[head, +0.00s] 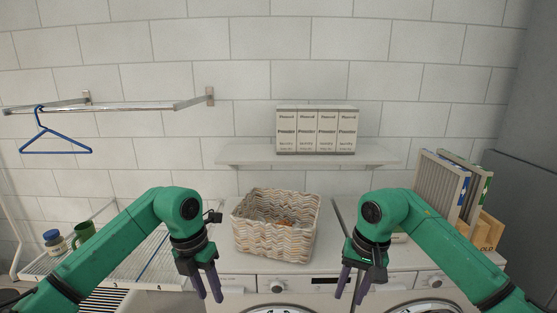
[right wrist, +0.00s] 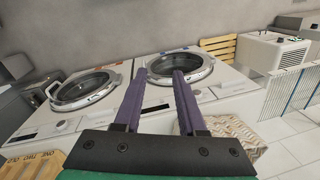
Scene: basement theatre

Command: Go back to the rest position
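My left gripper (head: 207,284) hangs down in front of the white machines, left of the wicker basket. Its two purple fingers are apart and nothing shows between them. My right gripper (head: 350,284) hangs down to the right of the basket. Its fingers are also apart and empty; in the right wrist view they stand open (right wrist: 162,75) with a washing machine behind the gap. Both green arms are bent, coming in from the lower corners of the head view.
A woven basket (head: 275,240) stands on the white counter between my arms. Several boxes (head: 316,130) sit on a wall shelf (head: 240,153). A blue hanger (head: 55,143) hangs from a rail at left. A green mug (head: 84,235) stands at far left. Filters (head: 445,185) lean at right.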

